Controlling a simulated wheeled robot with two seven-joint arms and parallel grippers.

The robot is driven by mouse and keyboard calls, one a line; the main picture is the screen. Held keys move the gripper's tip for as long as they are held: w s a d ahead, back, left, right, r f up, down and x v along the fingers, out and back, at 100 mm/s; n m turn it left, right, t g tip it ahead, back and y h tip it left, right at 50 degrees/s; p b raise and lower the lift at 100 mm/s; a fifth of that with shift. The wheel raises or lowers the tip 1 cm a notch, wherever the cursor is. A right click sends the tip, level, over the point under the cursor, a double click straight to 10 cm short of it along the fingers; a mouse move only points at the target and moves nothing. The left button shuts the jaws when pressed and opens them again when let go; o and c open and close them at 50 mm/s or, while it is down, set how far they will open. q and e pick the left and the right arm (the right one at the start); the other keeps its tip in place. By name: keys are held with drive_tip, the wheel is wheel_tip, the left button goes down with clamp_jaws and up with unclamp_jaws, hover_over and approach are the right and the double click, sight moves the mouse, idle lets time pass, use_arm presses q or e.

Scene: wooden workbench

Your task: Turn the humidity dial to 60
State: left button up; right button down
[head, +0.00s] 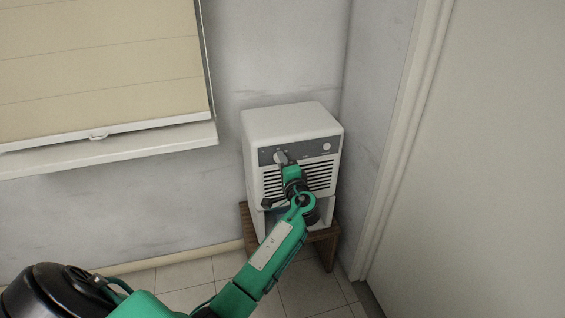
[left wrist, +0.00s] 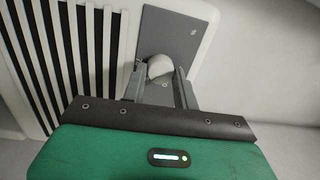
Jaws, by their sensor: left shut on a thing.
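The white dehumidifier (head: 290,122) stands in the corner, with a dark grey control strip (head: 306,149) across the top of its front. My left gripper (head: 282,159) reaches the left part of this strip. In the left wrist view, my left gripper's two grey fingers (left wrist: 160,84) are shut on a pale round dial (left wrist: 159,66), one finger on each side. The dial's pointer and scale cannot be read; the fingers cover part of it. My right gripper is in neither view.
A small round white knob or button (head: 326,147) sits at the strip's right end. Slatted vents (head: 320,177) lie below. The dehumidifier rests on a low wooden stand (head: 328,250). A window sill (head: 110,148) juts out at left; a door frame (head: 400,150) rises at right.

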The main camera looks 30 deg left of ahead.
use_arm(q)
drive_tip(key=o, duration=1)
drive_tip(key=shift+c, duration=0.2)
drive_tip(key=shift+d, duration=0.15)
drive_tip(key=v, duration=1.3)
drive_tip(key=shift+s+d+f, duration=0.15)
drive_tip(key=shift+s+d, duration=0.05)
drive_tip(key=shift+s, duration=0.1)
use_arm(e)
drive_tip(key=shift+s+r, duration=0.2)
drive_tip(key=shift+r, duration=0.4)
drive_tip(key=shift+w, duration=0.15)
